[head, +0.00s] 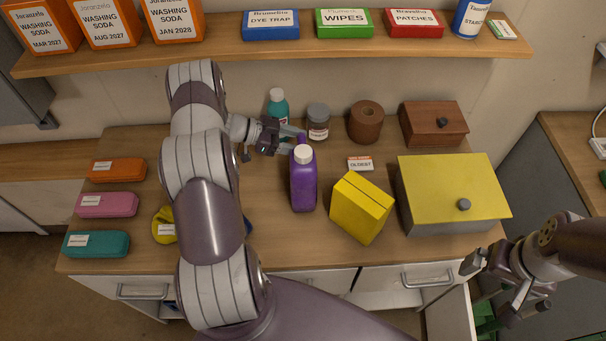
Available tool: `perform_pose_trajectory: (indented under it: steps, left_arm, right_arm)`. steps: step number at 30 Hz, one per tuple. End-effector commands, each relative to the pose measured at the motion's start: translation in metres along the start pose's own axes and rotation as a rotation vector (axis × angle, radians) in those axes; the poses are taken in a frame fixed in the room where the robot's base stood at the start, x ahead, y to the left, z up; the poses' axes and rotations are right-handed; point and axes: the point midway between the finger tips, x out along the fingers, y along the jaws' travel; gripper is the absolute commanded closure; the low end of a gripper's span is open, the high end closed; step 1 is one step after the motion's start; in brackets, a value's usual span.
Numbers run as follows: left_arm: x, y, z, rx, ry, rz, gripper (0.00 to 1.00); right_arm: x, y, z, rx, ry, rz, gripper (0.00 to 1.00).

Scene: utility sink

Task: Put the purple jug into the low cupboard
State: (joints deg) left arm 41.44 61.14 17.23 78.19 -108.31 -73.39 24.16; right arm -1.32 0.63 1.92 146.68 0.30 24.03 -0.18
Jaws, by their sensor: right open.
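The purple jug (304,184) with a white cap stands upright on the wooden counter. My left gripper (290,140) is at the jug's far side, by its purple handle. Its fingers show some space between them, but whether they grip the handle is unclear. The low cupboard is under the counter. A white door (450,315) stands swung out at the lower right, and green items (486,318) show beside it. My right gripper (508,285) is open and empty near that door. The cupboard's inside is mostly hidden.
A yellow box (362,208), a yellow-lidded case (452,190), a wooden box (433,123), a brown roll (366,122), a grey jar (318,121) and a teal bottle (278,106) surround the jug. Several pouches lie at left. A loaded shelf (350,50) hangs above.

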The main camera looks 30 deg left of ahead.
Motion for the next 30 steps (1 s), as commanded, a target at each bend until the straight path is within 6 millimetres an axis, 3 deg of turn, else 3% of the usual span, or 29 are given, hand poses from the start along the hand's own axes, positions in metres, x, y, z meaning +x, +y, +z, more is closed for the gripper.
perform_pose_trajectory:
  steps: [1,2,6,12,14,17,18,30]
  left_arm:
    - [0.007,0.003,-0.009,-0.002,0.000,0.005,0.47]
    - [0.013,0.003,-0.007,-0.001,0.000,0.004,0.47]
    - [0.031,0.002,-0.003,0.000,-0.001,0.001,0.47]
    - [0.032,0.002,-0.001,0.001,-0.001,0.000,0.47]
    - [0.032,0.002,-0.001,0.001,-0.001,0.000,0.64]
    - [0.032,0.002,-0.001,0.001,-0.001,-0.001,0.96]
    - [0.032,0.002,-0.001,0.001,-0.001,-0.001,1.00]
    - [0.032,0.002,-0.002,0.000,0.000,-0.001,1.00]
  right_arm:
    - [-0.016,0.000,-0.002,0.000,0.001,0.000,0.00]
    - [-0.018,0.000,-0.002,0.000,0.001,0.000,0.00]
    - [-0.019,0.000,-0.003,0.000,0.001,0.000,0.00]
    - [-0.018,0.000,-0.002,0.000,0.000,0.000,0.00]
    - [-0.018,0.000,-0.002,0.000,0.000,0.000,0.00]
    - [-0.018,0.000,-0.002,0.000,0.000,0.000,0.00]
    - [-0.018,0.000,-0.002,0.000,0.000,0.000,0.00]
    - [-0.018,0.000,-0.002,0.000,0.001,0.000,0.00]
